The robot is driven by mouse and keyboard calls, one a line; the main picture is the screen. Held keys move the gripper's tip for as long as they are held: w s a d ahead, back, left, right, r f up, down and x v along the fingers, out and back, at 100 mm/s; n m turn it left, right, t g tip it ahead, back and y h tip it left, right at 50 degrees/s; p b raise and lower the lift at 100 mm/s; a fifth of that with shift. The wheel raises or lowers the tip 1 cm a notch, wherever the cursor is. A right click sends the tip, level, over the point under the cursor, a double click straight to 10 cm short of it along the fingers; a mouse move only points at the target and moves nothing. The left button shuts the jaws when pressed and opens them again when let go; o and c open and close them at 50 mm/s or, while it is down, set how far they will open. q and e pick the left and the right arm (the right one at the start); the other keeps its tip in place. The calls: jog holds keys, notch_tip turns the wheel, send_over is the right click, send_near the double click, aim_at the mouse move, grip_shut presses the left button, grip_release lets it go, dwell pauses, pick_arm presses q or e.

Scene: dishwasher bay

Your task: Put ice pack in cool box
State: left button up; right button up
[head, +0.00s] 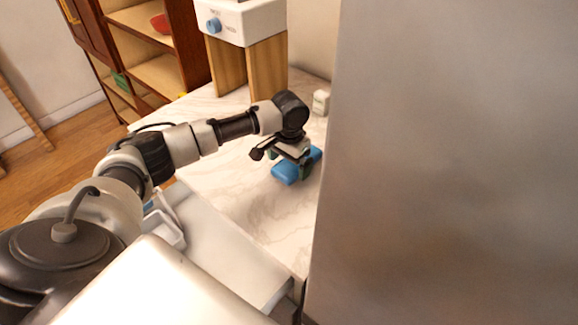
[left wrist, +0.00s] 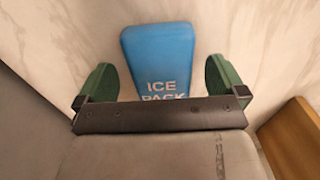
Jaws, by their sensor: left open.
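The blue ice pack (head: 287,172) lies flat on the marble counter, partly hidden by my left gripper in the head view. In the left wrist view the ice pack (left wrist: 158,50) shows white lettering, its lower part covered by the gripper body. My left gripper (head: 302,160) is over the ice pack. Its green fingers (left wrist: 160,80) are open, one on each side of the pack with gaps between. I cannot make out a cool box for certain. My right gripper is not in view.
A large grey panel (head: 450,160) closes off the right side beside the counter (head: 240,205). A white box (head: 320,102) stands at the back. Wooden shelves (head: 150,50) stand at the back left.

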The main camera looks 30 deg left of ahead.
aim_at(290, 167)
pick_arm(q)
notch_tip(290, 167, up, 10)
jog(key=m+b, duration=0.3)
jog(key=m, duration=0.6)
notch_tip(290, 167, down, 7)
jog(key=m+b, duration=0.1)
jog(key=m, duration=1.2)
jog(key=m+b, duration=0.2)
jog(key=m, duration=1.2)
jog(key=shift+s+d+r, duration=0.1)
jog(key=shift+d+r, duration=0.05)
jog(key=shift+r, duration=0.05)
jog(key=shift+a+f+p, duration=0.2)
jog(key=shift+f+p, duration=0.25)
jog(key=shift+f, duration=2.25)
jog(key=c, duration=1.1)
